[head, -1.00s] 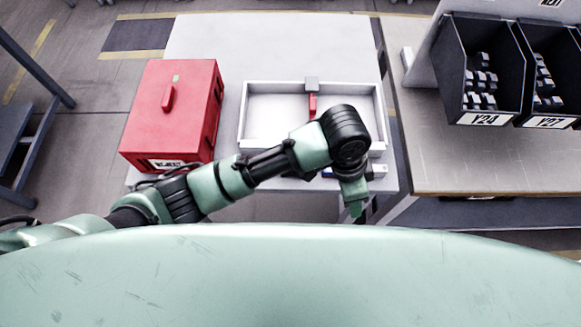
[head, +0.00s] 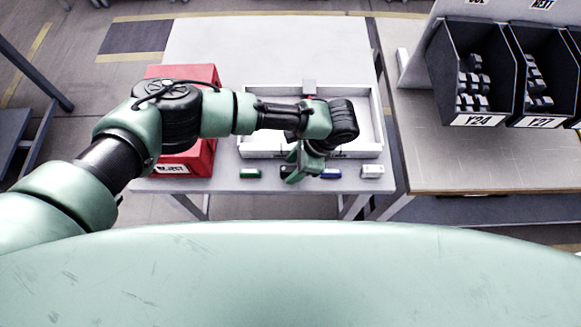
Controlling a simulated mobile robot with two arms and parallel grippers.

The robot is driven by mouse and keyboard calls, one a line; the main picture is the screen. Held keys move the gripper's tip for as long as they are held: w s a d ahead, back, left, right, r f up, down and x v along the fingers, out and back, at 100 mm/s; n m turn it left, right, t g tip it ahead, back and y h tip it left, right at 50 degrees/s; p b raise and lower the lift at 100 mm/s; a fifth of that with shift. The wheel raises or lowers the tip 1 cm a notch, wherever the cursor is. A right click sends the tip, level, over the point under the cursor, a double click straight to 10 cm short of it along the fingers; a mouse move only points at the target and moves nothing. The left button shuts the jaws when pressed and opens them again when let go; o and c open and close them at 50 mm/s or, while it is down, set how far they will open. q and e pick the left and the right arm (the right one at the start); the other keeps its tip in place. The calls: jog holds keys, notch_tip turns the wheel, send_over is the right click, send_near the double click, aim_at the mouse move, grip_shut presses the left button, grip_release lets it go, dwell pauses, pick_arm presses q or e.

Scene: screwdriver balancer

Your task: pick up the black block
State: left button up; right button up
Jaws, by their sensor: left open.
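My left gripper (head: 300,165) is open above the front strip of the white table, with its jaws pointing down. A dark shape (head: 287,171) shows at its fingers, between the green block and the blue block. It appears to be the black block, but the gripper hides most of it, and I cannot tell whether the fingers touch it. My right gripper is not in view.
A green block (head: 250,173), a blue block (head: 330,174) and a white block (head: 372,171) lie in the same row. Behind them is a white tray (head: 262,153). A red reject box (head: 199,160) stands left. Dark bins (head: 470,75) stand on the right bench.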

pick_arm(q)
jog(key=shift+x, duration=1)
grip_shut()
